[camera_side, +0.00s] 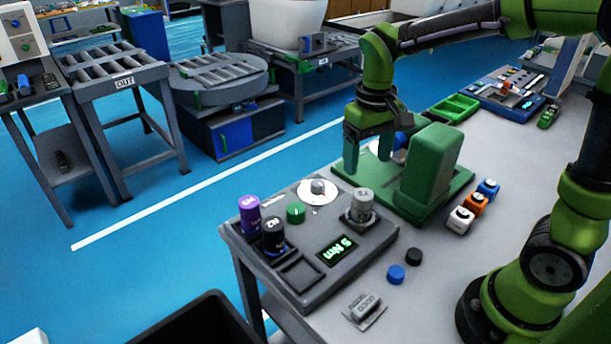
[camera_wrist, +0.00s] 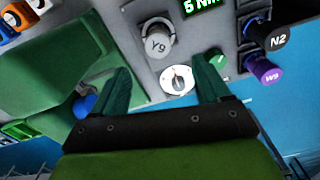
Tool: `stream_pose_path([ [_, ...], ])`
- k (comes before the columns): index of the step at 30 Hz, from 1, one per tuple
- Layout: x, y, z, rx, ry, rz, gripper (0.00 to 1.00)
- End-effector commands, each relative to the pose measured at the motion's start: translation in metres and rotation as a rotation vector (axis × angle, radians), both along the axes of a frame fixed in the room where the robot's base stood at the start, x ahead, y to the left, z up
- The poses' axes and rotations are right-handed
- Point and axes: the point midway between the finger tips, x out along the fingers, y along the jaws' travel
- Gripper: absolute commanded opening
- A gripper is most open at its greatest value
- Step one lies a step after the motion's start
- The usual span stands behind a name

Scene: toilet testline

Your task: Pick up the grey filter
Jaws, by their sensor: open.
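The grey filter, a cylinder marked "Y9" (camera_side: 361,205), stands upright in the right part of the grey test panel (camera_side: 335,285). In the wrist view the grey filter (camera_wrist: 158,42) shows above and between the fingers, farther off. My gripper (camera_side: 368,160) is open and empty, with green fingers pointing down. In the side view it hangs behind the filter, next to the green block, apart from both. In the wrist view the gripper (camera_wrist: 165,72) has a white dial (camera_wrist: 177,80) showing between its fingers.
A tall green block (camera_side: 428,170) stands close right of my gripper. On the panel are a purple filter (camera_side: 249,215), a black filter (camera_side: 273,235) and a green knob (camera_side: 296,212). Small white, orange and blue cubes (camera_side: 475,204) and round caps (camera_side: 397,273) lie on the table.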

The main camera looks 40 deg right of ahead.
Motion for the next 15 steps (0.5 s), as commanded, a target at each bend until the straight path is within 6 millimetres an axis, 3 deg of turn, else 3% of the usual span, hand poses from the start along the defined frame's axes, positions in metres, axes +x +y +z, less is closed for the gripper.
stream_pose_path([
  [7,-0.001,0.0,-0.053,0.001,0.005,0.0,0.76],
  [15,0.0,-0.001,-0.075,0.001,0.0,-0.001,0.76],
])
